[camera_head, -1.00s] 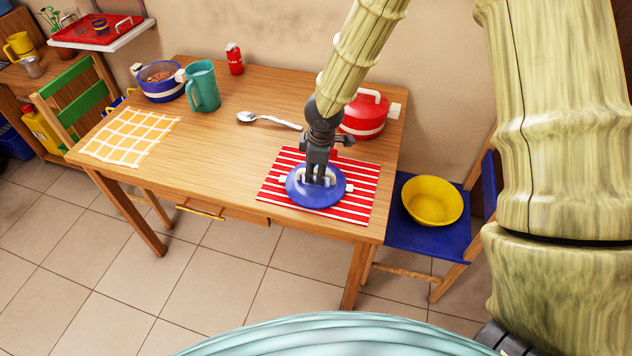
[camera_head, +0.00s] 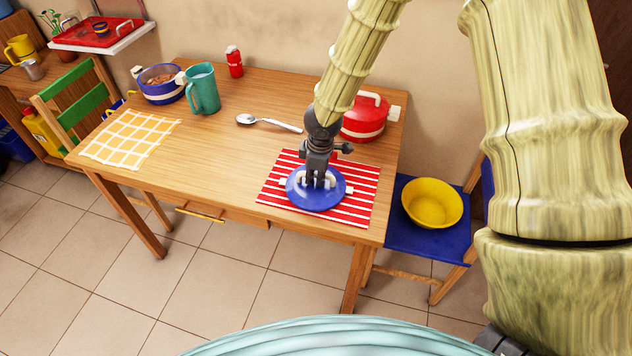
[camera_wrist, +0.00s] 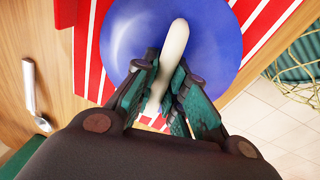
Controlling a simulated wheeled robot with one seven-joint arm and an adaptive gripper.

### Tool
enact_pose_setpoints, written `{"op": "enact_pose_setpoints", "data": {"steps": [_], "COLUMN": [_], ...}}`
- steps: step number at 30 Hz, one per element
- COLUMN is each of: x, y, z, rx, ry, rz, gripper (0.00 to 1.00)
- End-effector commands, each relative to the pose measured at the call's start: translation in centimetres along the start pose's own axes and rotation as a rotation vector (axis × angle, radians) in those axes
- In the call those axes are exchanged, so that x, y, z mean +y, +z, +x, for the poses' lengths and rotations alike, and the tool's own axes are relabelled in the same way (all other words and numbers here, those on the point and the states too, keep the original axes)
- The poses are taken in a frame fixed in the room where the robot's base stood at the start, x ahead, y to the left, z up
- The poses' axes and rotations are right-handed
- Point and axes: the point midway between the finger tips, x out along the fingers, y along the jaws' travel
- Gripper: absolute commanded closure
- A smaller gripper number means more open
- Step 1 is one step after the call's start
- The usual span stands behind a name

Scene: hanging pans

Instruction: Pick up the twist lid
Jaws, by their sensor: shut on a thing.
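The twist lid (camera_head: 327,201) is a round blue disc with a cream handle, over a red-and-white striped mat (camera_head: 361,206) at the table's front right. My gripper (camera_head: 319,184) comes down on it from above and is shut on the cream handle. In the wrist view the lid (camera_wrist: 215,63) fills the upper middle, and my fingers (camera_wrist: 160,88) stand on both sides of its handle. I cannot tell whether the lid touches the mat. The fingertips are partly hidden by the handle and lid.
A red lidded pot (camera_head: 362,121) stands just behind my gripper. A spoon (camera_head: 268,122), a teal mug (camera_head: 203,90), a blue pot (camera_head: 160,84) and a red shaker (camera_head: 234,62) are farther left. A chair with a yellow bowl (camera_head: 431,203) is at the right.

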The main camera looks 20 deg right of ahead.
Motion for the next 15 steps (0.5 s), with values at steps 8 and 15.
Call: {"op": "enact_pose_setpoints", "data": {"steps": [8, 15], "x": [0.3, -0.1], "y": [-0.1, 0.4], "z": [-1.3, -3.5], "rx": [0.002, -0.001], "ry": [0.002, -0.001], "rz": [0.002, 0.0], "gripper": [1.0, 1.0]}}
